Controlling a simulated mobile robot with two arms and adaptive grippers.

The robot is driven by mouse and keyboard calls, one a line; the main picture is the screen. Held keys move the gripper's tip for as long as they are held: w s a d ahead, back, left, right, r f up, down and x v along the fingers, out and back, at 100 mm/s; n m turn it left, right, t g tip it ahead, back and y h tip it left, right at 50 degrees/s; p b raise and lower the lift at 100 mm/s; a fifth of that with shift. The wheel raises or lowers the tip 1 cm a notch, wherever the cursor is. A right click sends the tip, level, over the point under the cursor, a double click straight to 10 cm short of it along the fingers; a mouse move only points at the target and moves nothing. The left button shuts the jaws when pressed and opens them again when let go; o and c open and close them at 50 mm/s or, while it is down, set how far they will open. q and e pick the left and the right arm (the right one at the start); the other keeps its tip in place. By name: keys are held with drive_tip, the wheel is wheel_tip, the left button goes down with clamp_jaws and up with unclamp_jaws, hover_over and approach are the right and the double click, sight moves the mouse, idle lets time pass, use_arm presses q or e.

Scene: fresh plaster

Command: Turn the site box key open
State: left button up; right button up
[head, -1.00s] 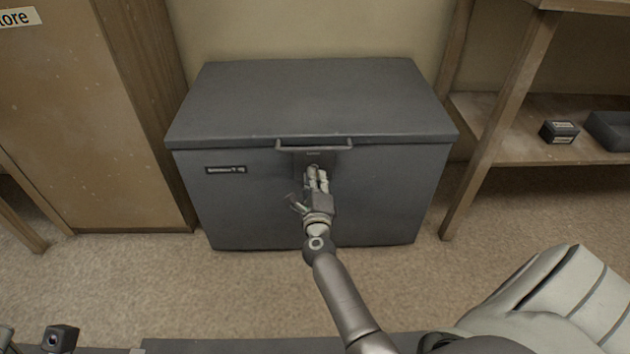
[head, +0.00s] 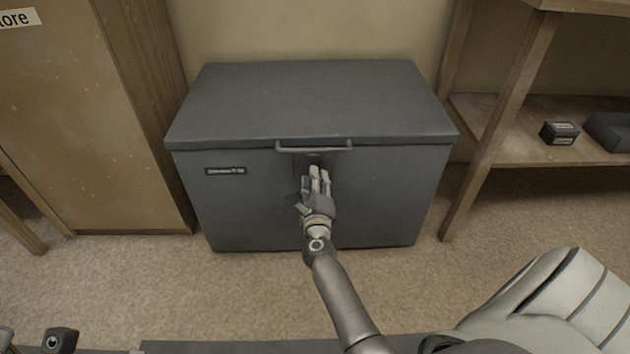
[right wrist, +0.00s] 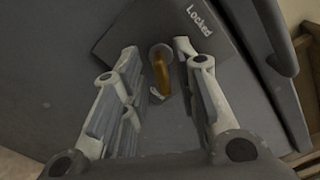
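The grey site box (head: 230,215) stands against the wall with its lid shut. A lock plate (right wrist: 208,50) on its front reads "Locked" in the right wrist view. A brass-coloured key (right wrist: 161,75) sticks out of the round lock on that plate. My right gripper (head: 317,172) is at the box front, just below the lid handle (head: 313,149). In the right wrist view, its fingers (right wrist: 157,54) are apart, one on each side of the key, with gaps showing. In the head view the gripper hides the key. My left gripper's fingers are not seen.
A wooden cabinet (head: 95,130) stands close to the box's left. A wooden shelf unit (head: 500,150) stands to its right, holding a small black box (head: 559,133) and a dark tray (head: 606,132). The carpet (head: 230,290) before the box is clear.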

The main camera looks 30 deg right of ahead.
drive_tip(key=shift+r+n, duration=0.1)
drive_tip(key=shift+n, duration=0.2)
drive_tip(key=s+a+n+p, duration=0.5)
drive_tip(key=s+n, duration=0.5)
drive_tip(key=n, duration=0.8)
drive_tip(key=s+a+r+n+t+b, duration=0.1)
drive_tip(key=a+r+t, duration=0.3)
drive_tip(key=r, duration=0.7)
drive_tip(key=s+a+r+n+t+b, duration=0.1)
drive_tip(key=a+r+n+t, duration=0.3)
drive_tip(key=r, duration=0.8)
drive_tip(key=shift+s+t+y, duration=0.3)
drive_tip(key=shift+s+t, duration=0.35)
drive_tip(key=shift+t, duration=0.15)
